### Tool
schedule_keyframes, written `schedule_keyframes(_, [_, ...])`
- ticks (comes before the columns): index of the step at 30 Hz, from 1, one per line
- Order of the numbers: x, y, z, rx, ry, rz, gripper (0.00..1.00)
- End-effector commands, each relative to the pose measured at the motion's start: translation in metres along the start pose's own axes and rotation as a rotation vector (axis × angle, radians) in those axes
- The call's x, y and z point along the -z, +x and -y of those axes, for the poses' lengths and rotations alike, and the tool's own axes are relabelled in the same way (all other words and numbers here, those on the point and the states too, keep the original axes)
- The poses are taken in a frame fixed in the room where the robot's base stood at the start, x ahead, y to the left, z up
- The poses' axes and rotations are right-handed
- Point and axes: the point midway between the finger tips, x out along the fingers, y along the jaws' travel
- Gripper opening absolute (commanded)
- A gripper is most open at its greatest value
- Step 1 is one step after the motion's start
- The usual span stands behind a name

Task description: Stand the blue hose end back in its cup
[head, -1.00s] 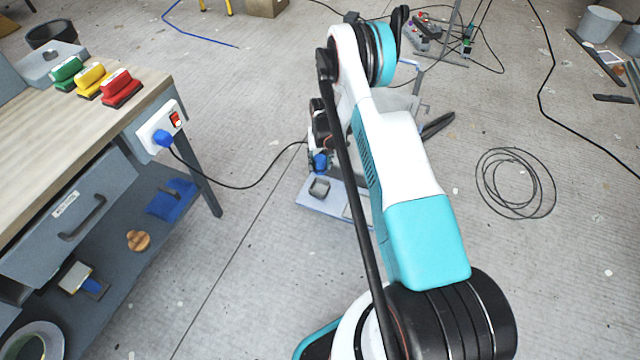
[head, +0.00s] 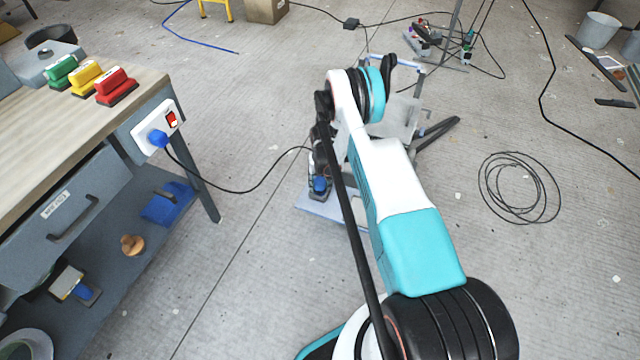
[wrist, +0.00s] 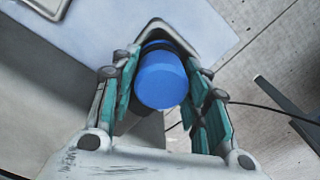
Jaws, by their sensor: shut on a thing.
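The blue hose end (head: 320,184) hangs low in my gripper (head: 318,168). In the wrist view the blue end (wrist: 162,82) sits between the two teal-padded fingers of my gripper (wrist: 165,95), which are shut on it. The small grey cup (head: 320,196) stands on the pale base plate (head: 322,209) on the floor. In the head view the blue end overlaps the cup; I cannot tell whether it is inside or just above. My arm and gripper hide part of the plate.
A workbench (head: 60,130) stands at left, with green, yellow and red sanding blocks (head: 115,86) on top. A black cable (head: 240,188) runs from the bench's socket box (head: 157,125) toward my gripper. A coiled cable (head: 520,187) lies right. The floor between is clear.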

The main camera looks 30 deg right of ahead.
Motion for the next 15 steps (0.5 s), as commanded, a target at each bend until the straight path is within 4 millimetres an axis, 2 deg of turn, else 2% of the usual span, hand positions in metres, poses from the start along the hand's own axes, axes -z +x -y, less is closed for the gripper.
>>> schedule_keyframes(1, [0.0, -0.0006, 0.0, 0.0, 0.0, 0.0, 0.16])
schedule_keyframes(2, [-0.0001, -0.0005, 0.0, 0.0, 0.0, 0.0, 0.49])
schedule_keyframes(3, [-0.0001, -0.0006, 0.0, 0.0, 0.0, 0.0, 0.58])
schedule_keyframes(4, [-0.0001, -0.0006, 0.0, 0.0, 0.0, 0.0, 0.62])
schedule_keyframes(15, [0.0, -0.0031, 0.0, 0.0, 0.0, 0.0, 0.62])
